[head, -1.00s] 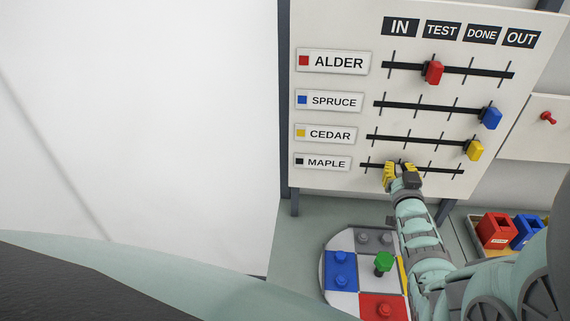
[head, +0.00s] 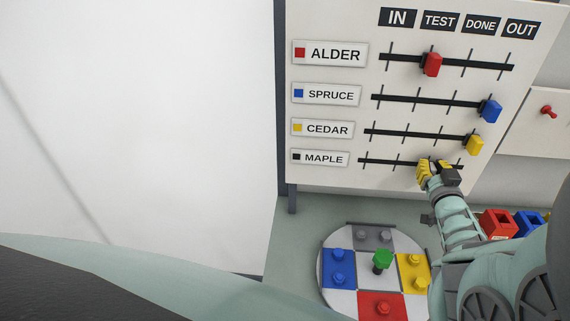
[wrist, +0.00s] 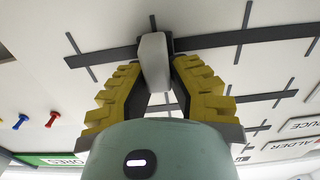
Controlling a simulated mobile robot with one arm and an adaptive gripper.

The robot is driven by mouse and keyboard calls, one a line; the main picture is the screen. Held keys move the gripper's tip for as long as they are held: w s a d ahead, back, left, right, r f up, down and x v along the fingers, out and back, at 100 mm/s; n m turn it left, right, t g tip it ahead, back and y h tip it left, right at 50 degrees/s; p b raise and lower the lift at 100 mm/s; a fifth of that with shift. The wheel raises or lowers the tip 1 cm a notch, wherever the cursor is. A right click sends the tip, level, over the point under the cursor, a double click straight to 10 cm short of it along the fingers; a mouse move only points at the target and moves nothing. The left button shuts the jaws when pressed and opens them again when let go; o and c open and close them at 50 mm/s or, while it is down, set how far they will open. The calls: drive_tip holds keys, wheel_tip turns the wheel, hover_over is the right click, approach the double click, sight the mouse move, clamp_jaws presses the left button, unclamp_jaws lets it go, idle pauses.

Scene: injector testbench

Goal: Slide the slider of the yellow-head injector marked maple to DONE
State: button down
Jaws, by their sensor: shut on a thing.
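The maple row, with its label (head: 320,158) and black square, is the lowest on the white panel. My gripper (head: 430,172), with yellow fingers, is at its track and hides the knob in the head view. In the wrist view my gripper (wrist: 157,78) is shut on the pale grey maple slider knob (wrist: 153,52), one finger on each side. The knob sits at the track's third tick from the IN end, under the DONE column (head: 480,25). Its track (wrist: 215,40) runs on both sides.
The red alder knob (head: 432,64) is at TEST. The blue spruce knob (head: 491,111) and yellow cedar knob (head: 475,145) are at OUT, cedar just above my gripper.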

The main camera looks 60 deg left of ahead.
sight(433, 171)
drive_tip(key=shift+s+a+f, duration=0.1)
drive_tip(key=c, duration=0.9)
unclamp_jaws()
drive_tip(key=shift+o, duration=0.2)
drive_tip(key=shift+v, duration=0.9)
drive_tip(key=shift+s+d, duration=0.4)
drive_tip(key=shift+d, duration=0.15)
drive_tip(key=v, duration=0.9)
drive_tip(key=shift+w, duration=0.1)
